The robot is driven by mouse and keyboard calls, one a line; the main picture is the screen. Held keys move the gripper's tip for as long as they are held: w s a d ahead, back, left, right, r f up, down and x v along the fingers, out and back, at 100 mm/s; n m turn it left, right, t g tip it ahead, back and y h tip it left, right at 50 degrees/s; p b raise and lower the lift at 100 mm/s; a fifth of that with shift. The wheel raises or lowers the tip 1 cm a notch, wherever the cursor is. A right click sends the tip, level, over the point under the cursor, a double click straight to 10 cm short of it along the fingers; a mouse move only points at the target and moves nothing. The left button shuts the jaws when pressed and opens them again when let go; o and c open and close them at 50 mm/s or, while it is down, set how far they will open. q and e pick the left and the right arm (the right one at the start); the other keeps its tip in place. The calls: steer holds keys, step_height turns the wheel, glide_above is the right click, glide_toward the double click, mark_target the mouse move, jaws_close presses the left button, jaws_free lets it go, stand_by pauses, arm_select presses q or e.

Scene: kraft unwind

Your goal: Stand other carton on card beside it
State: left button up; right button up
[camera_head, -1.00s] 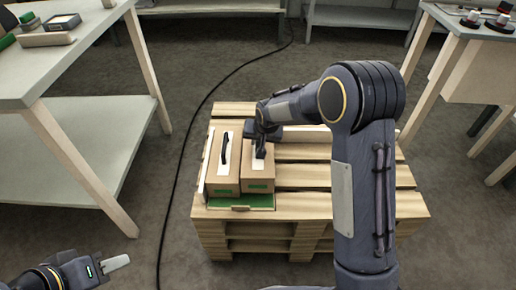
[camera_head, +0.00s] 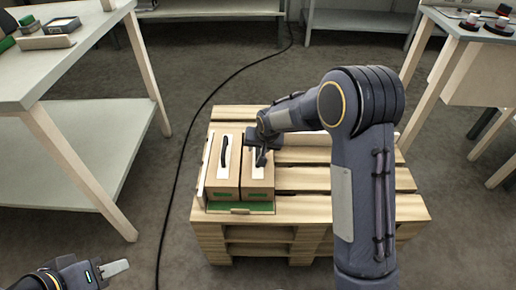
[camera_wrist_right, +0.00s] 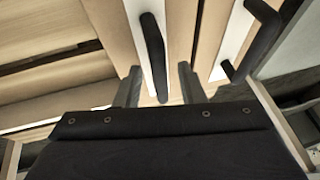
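Two tan cartons with white top strips and black handles stand upright, side by side, on the green card (camera_head: 240,207) at the pallet's front left. The left carton (camera_head: 224,190) is free of any gripper. My right gripper (camera_head: 261,157) is over the other carton (camera_head: 258,192), on the right. In the right wrist view its two fingers (camera_wrist_right: 158,88) stand apart on either side of that carton's black handle (camera_wrist_right: 153,55), with gaps showing. My left gripper (camera_head: 115,268) is at the bottom left, away from the cartons; its finger opening is unclear.
The wooden pallet (camera_head: 310,207) has bare slats right of the cartons, partly behind my right arm. A thin upright board edges the left carton. A table (camera_head: 75,65) stands left, another (camera_head: 455,25) right. A black cable crosses the floor.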

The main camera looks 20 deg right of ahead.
steer(key=p+v, duration=0.2)
steer(key=v, duration=0.8)
steer(key=shift+s+r, duration=0.2)
steer(key=shift+r, duration=0.15)
steer(key=s+d+r+y, duration=0.15)
steer(key=s+r, duration=0.25)
steer(key=s, duration=0.4)
steer(key=s+d+r+y, duration=0.1)
steer(key=s+d+r, duration=0.25)
steer(key=s, duration=0.35)
steer(key=s+a+n, duration=0.2)
steer(key=s, duration=1.3)
steer(key=shift+s+r+t, duration=0.2)
steer(key=shift+s+t, duration=0.1)
steer(key=shift+a+y, duration=0.15)
steer(key=shift+y, duration=0.1)
step_height(320, 180, up, 24)
steer(key=p, duration=2.4)
